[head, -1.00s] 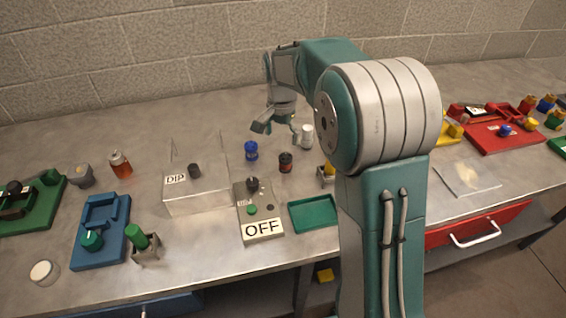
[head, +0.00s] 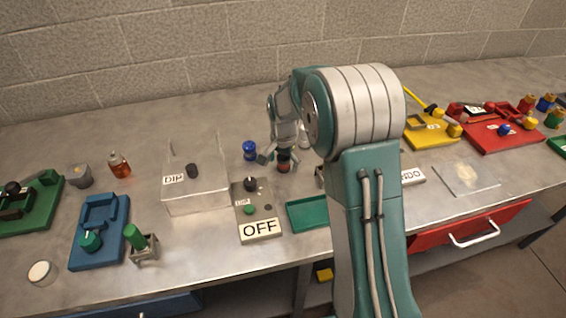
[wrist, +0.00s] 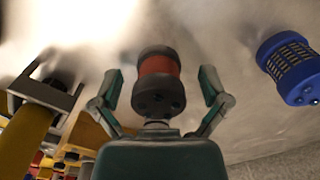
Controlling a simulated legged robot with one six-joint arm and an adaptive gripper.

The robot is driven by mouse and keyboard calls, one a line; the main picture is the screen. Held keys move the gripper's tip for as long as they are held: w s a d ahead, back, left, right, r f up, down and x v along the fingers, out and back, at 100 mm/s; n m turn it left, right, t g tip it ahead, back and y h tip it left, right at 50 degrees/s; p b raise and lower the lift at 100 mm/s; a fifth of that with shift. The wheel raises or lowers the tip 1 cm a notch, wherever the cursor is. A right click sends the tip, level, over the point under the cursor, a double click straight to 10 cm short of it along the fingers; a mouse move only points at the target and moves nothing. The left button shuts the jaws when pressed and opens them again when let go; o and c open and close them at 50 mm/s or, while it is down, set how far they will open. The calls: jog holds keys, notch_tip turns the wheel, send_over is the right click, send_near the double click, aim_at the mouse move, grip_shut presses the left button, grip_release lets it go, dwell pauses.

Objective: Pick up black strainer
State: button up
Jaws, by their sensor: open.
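The black strainer looks like a short cylinder with black ends and a reddish band. It stands upright on the metal bench in the head view (head: 284,166) and shows large at the centre of the wrist view (wrist: 159,72). My gripper (head: 279,159) is open and low over it. In the wrist view the two fingers of my gripper (wrist: 161,80) lie one on each side of the strainer, with a gap on both sides. The gripper partly hides the strainer's top in the head view.
A blue strainer (head: 250,150) stands close on the left; it is at the right in the wrist view (wrist: 290,66). A clear DIP tank (head: 197,195), an OFF switch box (head: 247,204) and a green tray (head: 309,214) are nearer the front edge.

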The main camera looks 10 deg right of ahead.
jog(key=shift+d, duration=0.1)
jog(key=c, duration=1.1)
jog(key=shift+c, duration=0.8)
